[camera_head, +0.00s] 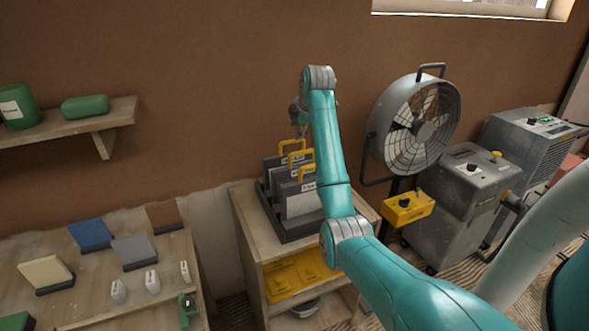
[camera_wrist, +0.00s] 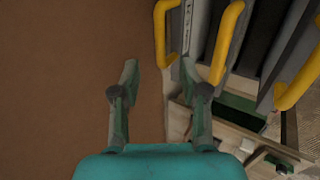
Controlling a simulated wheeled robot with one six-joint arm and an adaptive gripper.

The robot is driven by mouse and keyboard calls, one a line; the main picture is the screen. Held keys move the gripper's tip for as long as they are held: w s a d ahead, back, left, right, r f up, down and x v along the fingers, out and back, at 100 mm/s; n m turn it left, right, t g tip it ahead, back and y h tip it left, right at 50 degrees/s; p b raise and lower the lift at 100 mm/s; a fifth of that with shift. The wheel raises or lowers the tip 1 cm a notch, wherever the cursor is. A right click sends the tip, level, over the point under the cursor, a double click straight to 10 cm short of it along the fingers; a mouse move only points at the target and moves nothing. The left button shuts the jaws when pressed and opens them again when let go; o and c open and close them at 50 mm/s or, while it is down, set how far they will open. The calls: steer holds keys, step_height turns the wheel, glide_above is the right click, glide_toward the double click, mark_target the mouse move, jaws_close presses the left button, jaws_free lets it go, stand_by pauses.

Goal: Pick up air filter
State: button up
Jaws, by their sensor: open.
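Three grey air filters with yellow loop handles stand upright in a dark rack (camera_head: 292,232) on a wooden cabinet. The nearest air filter (camera_head: 302,202) has a pale front panel and a label; the others stand behind it, partly covered. In the wrist view the yellow handles show at the upper right, the leftmost handle (camera_wrist: 160,40) closest to the fingers. My gripper (camera_wrist: 160,78) is open and empty, and its right finger overlaps the handle area in the picture. In the head view my gripper (camera_head: 298,118) is above the rear handle, partly hidden by my arm.
The brown plaster wall (camera_head: 220,90) is close behind the rack. A large fan (camera_head: 415,125) and a grey machine (camera_head: 465,200) with a yellow control box (camera_head: 407,207) stand to the right. A table with sample panels (camera_head: 134,250) is at left.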

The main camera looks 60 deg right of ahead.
mark_target(290, 141)
steer(key=x, duration=0.4)
steer(key=shift+a+x, duration=0.15)
steer(key=shift+x, duration=1.2)
steer(key=shift+a+x, duration=0.15)
steer(key=shift+x, duration=1.15)
steer(key=shift+w, duration=0.15)
jaws_close()
